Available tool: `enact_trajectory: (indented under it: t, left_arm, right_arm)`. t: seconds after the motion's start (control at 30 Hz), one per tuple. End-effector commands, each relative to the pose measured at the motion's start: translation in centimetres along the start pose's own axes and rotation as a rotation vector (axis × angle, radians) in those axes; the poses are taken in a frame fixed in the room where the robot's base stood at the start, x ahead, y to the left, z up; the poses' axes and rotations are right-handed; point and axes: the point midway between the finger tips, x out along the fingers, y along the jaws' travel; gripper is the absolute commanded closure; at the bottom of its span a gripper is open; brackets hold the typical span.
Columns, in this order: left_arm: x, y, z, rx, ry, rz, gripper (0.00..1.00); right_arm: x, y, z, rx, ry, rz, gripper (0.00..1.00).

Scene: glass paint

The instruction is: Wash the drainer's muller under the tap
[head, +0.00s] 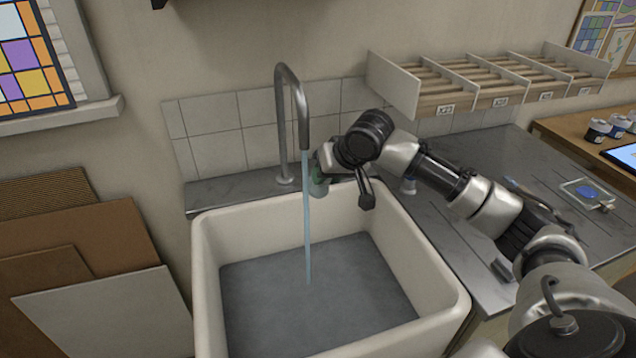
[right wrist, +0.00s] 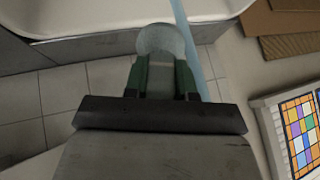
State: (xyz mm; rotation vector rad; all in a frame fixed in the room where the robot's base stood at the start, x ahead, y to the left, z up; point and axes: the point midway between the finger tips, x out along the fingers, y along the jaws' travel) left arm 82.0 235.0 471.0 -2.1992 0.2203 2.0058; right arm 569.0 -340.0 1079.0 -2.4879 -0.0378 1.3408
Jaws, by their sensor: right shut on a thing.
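My right gripper (head: 319,176) reaches in from the right to just right of the running water (head: 306,220), above the back of the sink. In the right wrist view, the gripper (right wrist: 165,80) has its green fingers shut on the muller (right wrist: 162,41), a pale grey, rounded glass piece. The water runs close by the muller's right side in that view; I cannot tell whether they touch. The grey tap (head: 283,120) arches over the sink and its stream falls into the basin. In the head view the muller is mostly hidden by the gripper. My left gripper is not in view.
The white sink (head: 212,270) has a grey floor. The drainer counter (head: 460,240) on its right holds a glass slab with blue paint (head: 586,194) and a small pale item (head: 408,187). A wooden rack (head: 440,100) hangs above. Boards (head: 105,310) lean at left.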

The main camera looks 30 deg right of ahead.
Motion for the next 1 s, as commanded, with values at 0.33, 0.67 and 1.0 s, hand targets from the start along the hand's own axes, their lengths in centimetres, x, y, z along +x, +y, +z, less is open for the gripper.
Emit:
enact_trajectory:
  t: [0.33,0.67,1.0]
  left_arm:
    - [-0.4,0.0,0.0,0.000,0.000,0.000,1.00]
    - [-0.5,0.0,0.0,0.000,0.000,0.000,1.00]
    - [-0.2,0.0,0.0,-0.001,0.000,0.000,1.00]
  right_arm:
    - [-1.3,1.2,1.3,0.001,0.000,0.001,0.94]
    - [-2.8,2.6,3.0,0.000,0.001,0.002,0.94]
    - [-4.3,4.0,4.7,0.001,0.000,0.002,0.94]
